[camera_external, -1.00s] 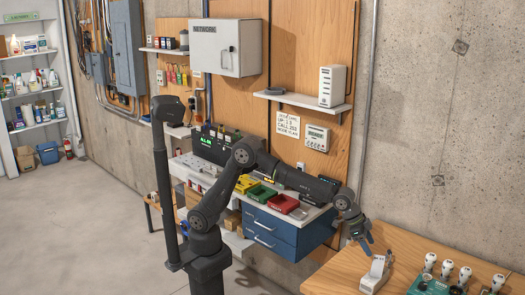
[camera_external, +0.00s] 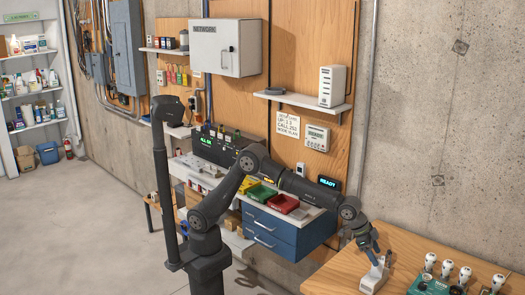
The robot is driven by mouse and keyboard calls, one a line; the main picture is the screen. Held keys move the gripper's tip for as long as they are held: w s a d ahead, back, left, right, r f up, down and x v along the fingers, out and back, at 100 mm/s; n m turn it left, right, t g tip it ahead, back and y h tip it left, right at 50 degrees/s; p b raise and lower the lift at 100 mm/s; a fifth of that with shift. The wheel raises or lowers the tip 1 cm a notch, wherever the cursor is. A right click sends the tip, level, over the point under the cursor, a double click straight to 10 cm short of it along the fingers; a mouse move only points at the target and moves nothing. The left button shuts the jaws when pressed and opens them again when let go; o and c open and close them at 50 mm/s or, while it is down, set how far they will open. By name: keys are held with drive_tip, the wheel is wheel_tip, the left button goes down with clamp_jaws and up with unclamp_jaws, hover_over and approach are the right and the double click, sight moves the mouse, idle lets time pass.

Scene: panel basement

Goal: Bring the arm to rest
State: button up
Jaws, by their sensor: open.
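My gripper (camera_external: 374,256) is at the end of my outstretched arm, above the near right wooden table. Its blue-grey fingers point down at a small white device (camera_external: 373,279) that stands on the table's left part. The gripper is open. At this size I cannot tell whether the fingers touch the device or the small upright piece at its top.
The wooden table (camera_external: 330,276) also bears a teal box (camera_external: 427,284) and several white-topped levers (camera_external: 447,266) on the right. A blue drawer cabinet (camera_external: 275,231) with red (camera_external: 283,204) and green (camera_external: 262,193) trays stands behind my arm. A lit READY display (camera_external: 328,183) is at the wall.

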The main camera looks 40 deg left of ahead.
drive_tip(key=s+a+r, duration=0.1)
drive_tip(key=s+r, duration=0.4)
drive_tip(key=s, duration=0.2)
drive_tip(key=w+a+f+n+t+y, duration=0.1)
drive_tip(key=w+f+n, duration=0.2)
drive_tip(key=w, duration=0.9)
drive_tip(key=w+a+f+n+t+y, duration=0.1)
drive_tip(key=w+f+n, duration=0.3)
drive_tip(key=w, duration=0.9)
drive_tip(key=w+a+f+n+t+y, duration=0.1)
drive_tip(key=w+f+n, duration=0.3)
drive_tip(key=w, duration=0.8)
drive_tip(key=shift+w+a+f+t+y, duration=0.15)
drive_tip(key=shift+a+f+t+y, duration=0.25)
drive_tip(key=shift+y, duration=0.5)
drive_tip(key=shift+d, duration=0.1)
drive_tip(key=s+d+r+m+h, duration=0.1)
drive_tip(key=s+d+r+m, duration=0.1)
drive_tip(key=s, duration=0.7)
drive_tip(key=s+d+r+m+g+h, duration=0.1)
drive_tip(key=s+r, duration=0.4)
drive_tip(key=s, duration=0.5)
drive_tip(key=shift+s+d+r+m, duration=0.15)
drive_tip(key=shift+d+r+m, duration=0.05)
drive_tip(key=shift+d+m, duration=0.4)
